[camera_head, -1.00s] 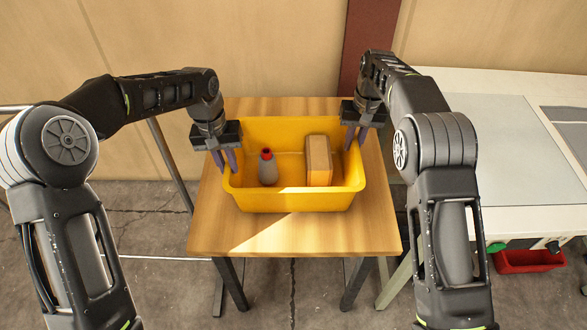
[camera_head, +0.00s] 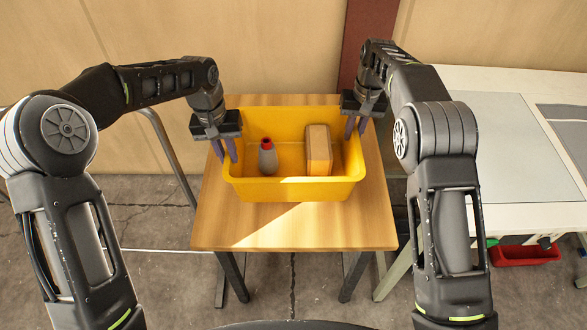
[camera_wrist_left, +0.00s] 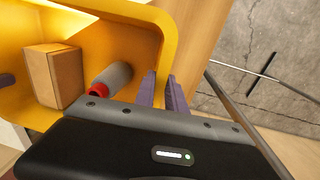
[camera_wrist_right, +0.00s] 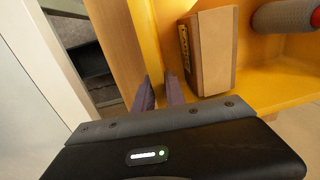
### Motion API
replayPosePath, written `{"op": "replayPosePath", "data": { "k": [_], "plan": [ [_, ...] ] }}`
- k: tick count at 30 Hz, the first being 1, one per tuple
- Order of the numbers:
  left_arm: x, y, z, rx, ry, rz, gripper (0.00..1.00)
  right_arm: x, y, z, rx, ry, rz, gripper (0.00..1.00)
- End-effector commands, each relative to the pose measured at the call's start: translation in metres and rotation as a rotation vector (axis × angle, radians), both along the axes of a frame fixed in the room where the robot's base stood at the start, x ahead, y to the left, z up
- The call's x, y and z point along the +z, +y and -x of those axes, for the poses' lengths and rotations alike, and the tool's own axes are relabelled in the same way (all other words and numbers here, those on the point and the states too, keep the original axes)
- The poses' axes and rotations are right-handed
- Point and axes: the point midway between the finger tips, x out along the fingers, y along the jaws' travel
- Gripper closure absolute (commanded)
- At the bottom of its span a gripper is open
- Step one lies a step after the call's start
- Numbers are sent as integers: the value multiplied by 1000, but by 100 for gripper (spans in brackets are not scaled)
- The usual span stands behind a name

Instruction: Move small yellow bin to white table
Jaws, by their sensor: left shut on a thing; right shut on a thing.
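The small yellow bin (camera_head: 290,190) is upright over the wooden table, holding a grey bottle with a red cap (camera_head: 267,158) and a tan box (camera_head: 318,150). My left gripper (camera_head: 229,158) is shut on the bin's left rim. My right gripper (camera_head: 356,130) is shut on its right rim. The bin wall between the fingers also shows in the left wrist view (camera_wrist_left: 140,42) and the right wrist view (camera_wrist_right: 172,30). Any gap under the bin is hard to judge. The white table (camera_head: 470,82) stands to the right.
The wooden table (camera_head: 300,228) has bare space in front of the bin. Grey mats (camera_head: 505,135) lie on the white table, whose visible top is otherwise clear. A red bin (camera_head: 525,254) sits below it. A beige wall (camera_head: 270,45) stands close behind.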

Motion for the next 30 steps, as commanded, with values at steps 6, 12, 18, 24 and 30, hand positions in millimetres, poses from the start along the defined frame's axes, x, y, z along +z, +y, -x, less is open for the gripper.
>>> {"op": "replayPosePath", "data": {
  "k": [6,12,18,24,30],
  "plan": [
    [1,-3,-1,-4,-3,3,100,1,3,0,3,-1,-3,100],
    [-4,-3,-1,-4,-3,4,100,-5,3,0,3,-1,-4,100],
    [-4,-3,-1,-5,-4,4,100,-4,3,0,3,-1,-4,100],
    [-4,-3,3,-5,-2,3,100,-5,3,3,3,-2,-4,100],
    [-6,-3,13,-5,-3,3,100,-6,3,13,1,-1,-5,100]
  ]
}}
